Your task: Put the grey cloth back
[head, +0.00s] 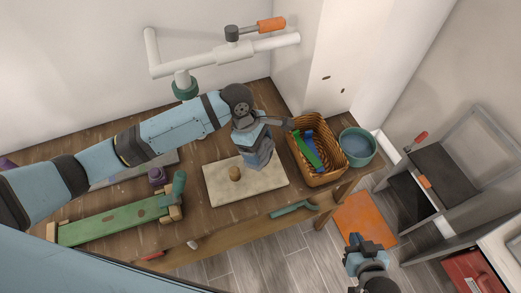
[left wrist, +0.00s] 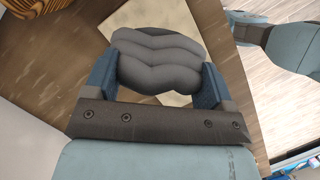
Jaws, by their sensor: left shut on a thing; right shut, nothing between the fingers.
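The grey cloth (left wrist: 158,62) is a folded, rounded bundle between the two blue fingers of my left gripper (left wrist: 159,82) in the left wrist view. My left gripper (head: 260,158) is shut on it, over the right part of a beige board (head: 222,194) on the wooden table. In the head view the gripper hides the cloth, and I cannot tell whether it touches the board. The board also shows behind the cloth in the left wrist view (left wrist: 180,30). My right gripper (head: 364,246) is shut and empty, low at the right, beyond the table's front edge.
A wicker basket (head: 325,176) with green and blue things stands right of the board, beside a teal bowl (head: 357,146). A green plank (head: 110,222) lies left. A white pipe (head: 215,57) runs along the wall.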

